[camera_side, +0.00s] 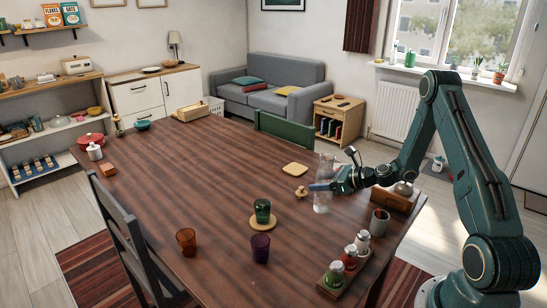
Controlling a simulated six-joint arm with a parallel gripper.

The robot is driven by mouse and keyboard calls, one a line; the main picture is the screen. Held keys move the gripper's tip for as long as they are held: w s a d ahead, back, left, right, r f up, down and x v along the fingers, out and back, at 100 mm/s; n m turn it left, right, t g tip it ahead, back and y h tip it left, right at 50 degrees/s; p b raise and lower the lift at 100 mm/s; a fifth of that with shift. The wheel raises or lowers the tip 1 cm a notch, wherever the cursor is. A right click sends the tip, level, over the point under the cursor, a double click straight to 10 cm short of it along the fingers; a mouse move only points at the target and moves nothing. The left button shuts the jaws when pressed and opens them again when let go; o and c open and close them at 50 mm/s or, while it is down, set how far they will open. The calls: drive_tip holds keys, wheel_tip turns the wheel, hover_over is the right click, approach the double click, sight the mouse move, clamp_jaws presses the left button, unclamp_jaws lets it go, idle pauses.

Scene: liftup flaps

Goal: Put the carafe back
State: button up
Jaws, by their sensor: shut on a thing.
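The clear glass carafe (322,202) stands upright at the right part of the wooden table. I cannot tell whether its base touches the table. My gripper (323,187) reaches in from the right and is shut on the carafe around its middle. A small wooden piece, perhaps a stopper (301,193), sits on the table just left of the carafe.
An amber glass (186,241) and a purple glass (260,248) stand near the front. A bottle tray (332,290), a grey cup (379,222) and a wooden box (392,201) line the right side. The table's middle left is clear. A green chair (285,131) stands behind.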

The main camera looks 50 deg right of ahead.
drive_tip(key=shift+f, duration=1.7)
drive_tip(key=shift+f, duration=0.15)
drive_tip(key=o, duration=1.2)
drive_tip(key=shift+o, duration=0.2)
drive_tip(key=shift+s, duration=0.1)
drive_tip(key=v, duration=0.7)
drive_tip(key=shift+s, duration=0.2)
drive_tip(key=shift+d+r, duration=0.1)
drive_tip(key=shift+r, duration=0.15)
